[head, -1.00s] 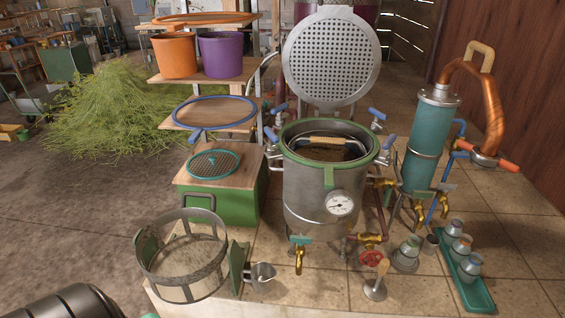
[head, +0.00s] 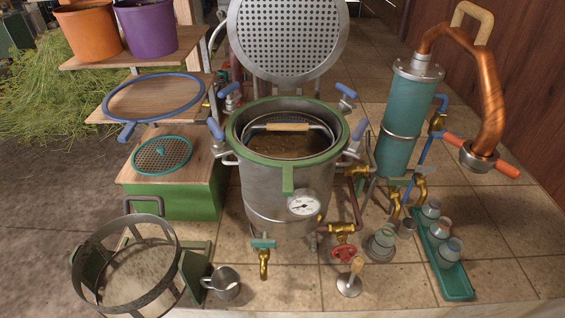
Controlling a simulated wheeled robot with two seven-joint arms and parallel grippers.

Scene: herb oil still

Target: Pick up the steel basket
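A round steel basket (head: 318,129) sits inside the large steel pot (head: 262,200), below its green rim. Its bail handle has a pale wooden grip (head: 287,127) that lies across the top. Brownish contents show inside, and the basket's lower part is hidden by the pot wall. A perforated round lid (head: 288,40) stands raised behind the pot. Neither of my grippers is in view.
An open steel ring stand (head: 177,262) and a metal cup (head: 222,283) stand front left. A teal column with a copper pipe (head: 490,95) stands right, near a green tray (head: 448,278) of small jars. Blue-handled clamps (head: 346,91) stick out around the pot rim.

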